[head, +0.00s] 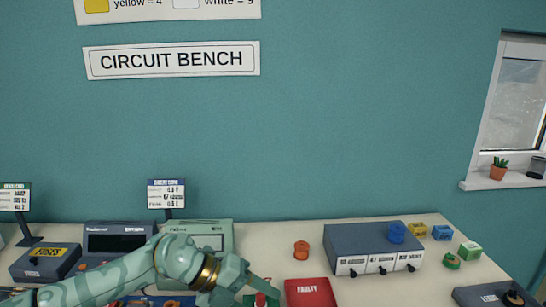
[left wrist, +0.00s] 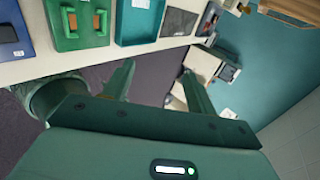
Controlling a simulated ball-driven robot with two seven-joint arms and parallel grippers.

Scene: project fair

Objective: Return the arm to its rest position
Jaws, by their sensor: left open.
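My left arm comes in from the lower left of the head view, over the front of the bench. Its gripper (head: 252,291) is low in that picture, with the fingertips partly cut off or hidden. In the left wrist view the gripper (left wrist: 158,70) has its two fingers well apart. Nothing is between them but dark floor beyond. My right gripper is in neither view.
The bench (head: 270,238) holds a red FAULTY box (head: 307,291), an orange spool (head: 301,250), a grey drawer unit (head: 365,240) and a pale green instrument (head: 212,228). In the left wrist view, a green case (left wrist: 82,20) and a teal tray (left wrist: 138,22) lie along the bench.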

